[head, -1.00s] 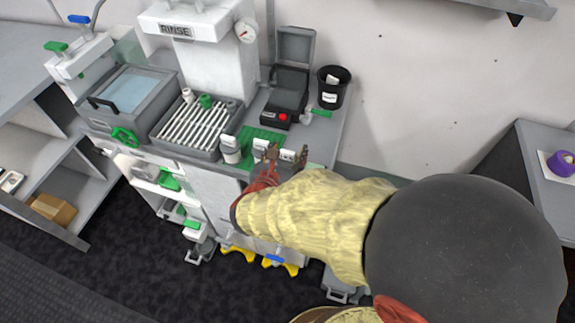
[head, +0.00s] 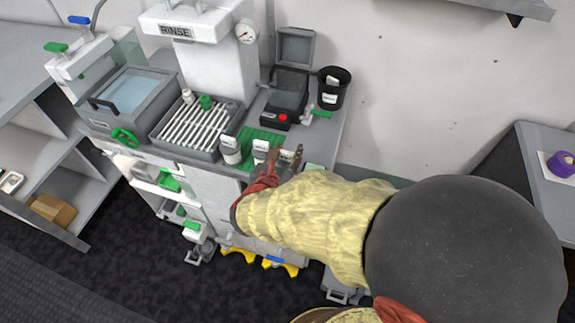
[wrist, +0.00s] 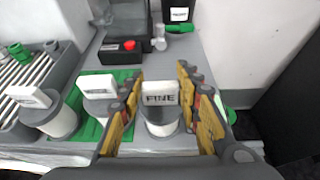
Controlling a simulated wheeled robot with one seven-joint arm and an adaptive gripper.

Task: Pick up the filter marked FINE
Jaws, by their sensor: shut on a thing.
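The filter marked FINE (wrist: 161,95) stands upright between my gripper's fingers in the wrist view, its black lettering facing me. It is a pale cylinder with a white label block on top. In the head view only a bit of it (head: 287,155) shows between the fingers. My gripper (wrist: 160,104) is shut on it, one finger on each side. I cannot tell whether its base touches the counter. Two similar filters stand to its left: a near one (wrist: 56,120) and one on the green mat (wrist: 100,95). Their labels are not readable.
A slatted rack (head: 196,128) lies to the left on the counter. The counter's right edge is close to the filter, with open floor beyond.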

